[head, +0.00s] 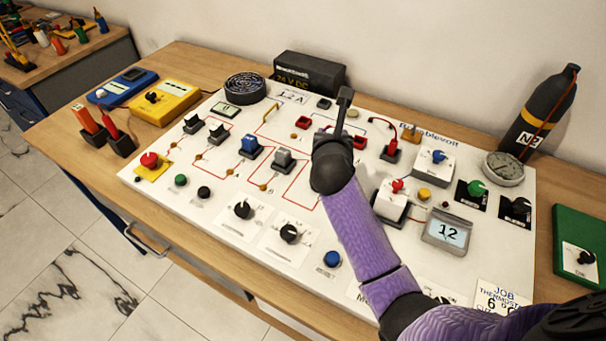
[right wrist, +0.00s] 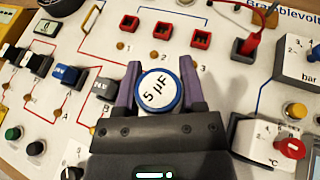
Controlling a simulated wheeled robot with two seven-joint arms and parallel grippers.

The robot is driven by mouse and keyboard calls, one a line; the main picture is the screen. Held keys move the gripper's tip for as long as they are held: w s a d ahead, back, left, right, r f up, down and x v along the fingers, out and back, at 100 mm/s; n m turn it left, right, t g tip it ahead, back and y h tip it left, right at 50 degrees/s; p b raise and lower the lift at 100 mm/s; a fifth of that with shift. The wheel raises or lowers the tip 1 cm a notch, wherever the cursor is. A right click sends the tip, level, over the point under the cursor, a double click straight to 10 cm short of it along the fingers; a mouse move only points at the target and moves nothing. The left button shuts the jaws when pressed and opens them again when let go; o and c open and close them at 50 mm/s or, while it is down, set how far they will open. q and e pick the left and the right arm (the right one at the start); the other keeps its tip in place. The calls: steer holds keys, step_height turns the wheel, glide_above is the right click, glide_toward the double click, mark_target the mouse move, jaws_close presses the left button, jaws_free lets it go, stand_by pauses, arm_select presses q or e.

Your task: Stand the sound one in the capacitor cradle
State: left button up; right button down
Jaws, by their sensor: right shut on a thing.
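My right gripper (head: 344,98) reaches over the middle of the white panel (head: 215,205). In the right wrist view its two purple fingers (right wrist: 160,90) are shut on a round capacitor (right wrist: 157,91) with a white face, a blue rim and the marking "5 µF". The face points at the wrist camera. In the head view the gripper hides the capacitor. Three red sockets (right wrist: 163,30) lie beyond the fingers in the right wrist view. I cannot tell which fitting is the capacitor cradle. My left gripper is not in view.
Blue (head: 250,147) and grey (head: 283,158) switches are left of my arm. A black box (head: 309,70) stands behind.

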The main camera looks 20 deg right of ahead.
step_height(320, 180, down, 8)
steer(key=b, duration=0.3)
steer(key=shift+s+b, duration=0.15)
steer(key=shift+b, duration=0.25)
steer(key=shift+f, duration=0.2)
steer(key=shift+r, duration=0.2)
steer(key=shift+f, duration=0.2)
steer(key=shift+c, duration=0.9)
jaws_free()
